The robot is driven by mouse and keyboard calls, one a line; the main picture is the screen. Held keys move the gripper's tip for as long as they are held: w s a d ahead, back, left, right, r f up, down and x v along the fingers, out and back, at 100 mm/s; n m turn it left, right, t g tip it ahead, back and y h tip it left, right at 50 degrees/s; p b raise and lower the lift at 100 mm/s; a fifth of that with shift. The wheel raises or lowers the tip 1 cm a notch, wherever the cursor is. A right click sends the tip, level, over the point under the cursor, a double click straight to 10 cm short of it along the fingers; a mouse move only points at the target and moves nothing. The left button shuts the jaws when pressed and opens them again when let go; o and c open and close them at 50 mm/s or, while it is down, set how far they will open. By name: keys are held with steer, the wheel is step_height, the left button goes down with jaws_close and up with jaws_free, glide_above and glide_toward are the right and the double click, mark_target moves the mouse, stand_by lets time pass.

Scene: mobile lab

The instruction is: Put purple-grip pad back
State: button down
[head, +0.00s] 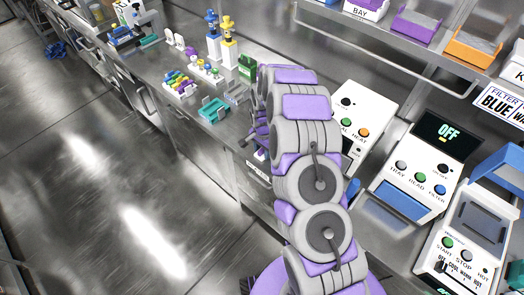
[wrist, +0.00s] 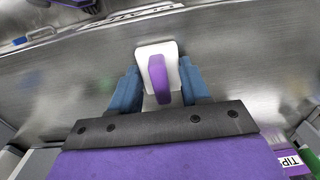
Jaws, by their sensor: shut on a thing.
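In the wrist view, the purple-grip pad (wrist: 144,52) is a white rounded plate with an upright purple grip. My gripper (wrist: 160,82) is shut on it, with one blue finger on each side of the grip. The pad is over a shiny metal surface; I cannot tell whether it touches it. In the head view, my arm covers most of the gripper, near the bench's front edge.
At right stand a machine reading OFF (head: 418,172) and a shelf with purple (head: 415,27) and orange (head: 472,47) bins.

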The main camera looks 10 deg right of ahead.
steer(key=shift+d, duration=0.35)
steer(key=c, duration=0.9)
jaws_free()
steer(key=shift+f, duration=0.1)
steer(key=shift+c, duration=0.2)
steer(key=o, duration=0.4)
steer(key=shift+a, duration=0.35)
